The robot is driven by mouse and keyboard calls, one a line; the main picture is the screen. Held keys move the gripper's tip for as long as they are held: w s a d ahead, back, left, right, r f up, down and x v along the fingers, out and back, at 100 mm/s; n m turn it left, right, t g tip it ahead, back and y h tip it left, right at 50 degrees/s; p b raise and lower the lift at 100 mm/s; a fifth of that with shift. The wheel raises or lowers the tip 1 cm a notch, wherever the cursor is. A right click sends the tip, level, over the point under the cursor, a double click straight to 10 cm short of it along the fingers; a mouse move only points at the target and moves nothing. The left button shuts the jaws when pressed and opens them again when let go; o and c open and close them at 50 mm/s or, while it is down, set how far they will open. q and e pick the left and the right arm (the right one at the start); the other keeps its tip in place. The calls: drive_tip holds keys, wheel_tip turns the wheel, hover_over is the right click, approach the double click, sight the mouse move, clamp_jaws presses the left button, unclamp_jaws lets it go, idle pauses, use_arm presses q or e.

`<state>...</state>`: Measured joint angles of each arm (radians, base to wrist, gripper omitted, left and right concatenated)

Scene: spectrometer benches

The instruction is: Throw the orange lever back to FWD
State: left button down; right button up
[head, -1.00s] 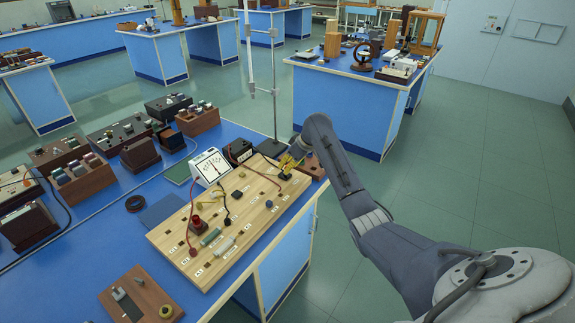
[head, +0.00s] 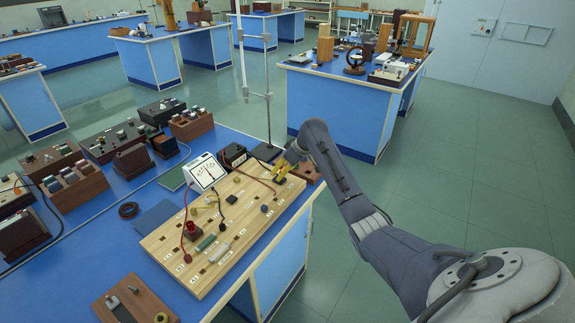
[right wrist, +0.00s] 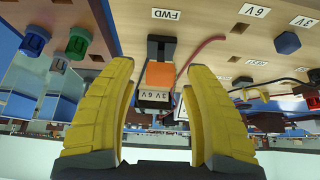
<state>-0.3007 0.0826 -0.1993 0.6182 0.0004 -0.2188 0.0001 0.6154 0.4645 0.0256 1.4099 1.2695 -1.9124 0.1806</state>
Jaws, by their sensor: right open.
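The orange lever (right wrist: 160,75) stands on a dark switch block in the right wrist view, with a FWD label (right wrist: 165,14) on the board above it. My right gripper (right wrist: 155,88) is open, its two yellow fingers on either side of the lever with visible gaps. I cannot tell how deep the lever sits between the fingertips. In the head view the right gripper (head: 281,169) is at the far right end of the wooden board (head: 183,248), and the lever there is hidden or too small to tell. My left gripper is not in view.
Blue and green terminals (right wrist: 77,42) show at left in the wrist view.

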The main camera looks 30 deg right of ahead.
drive_tip(key=v, duration=1.1)
drive_tip(key=shift+r, duration=0.3)
drive_tip(key=shift+s, duration=0.1)
drive_tip(key=shift+f, duration=0.1)
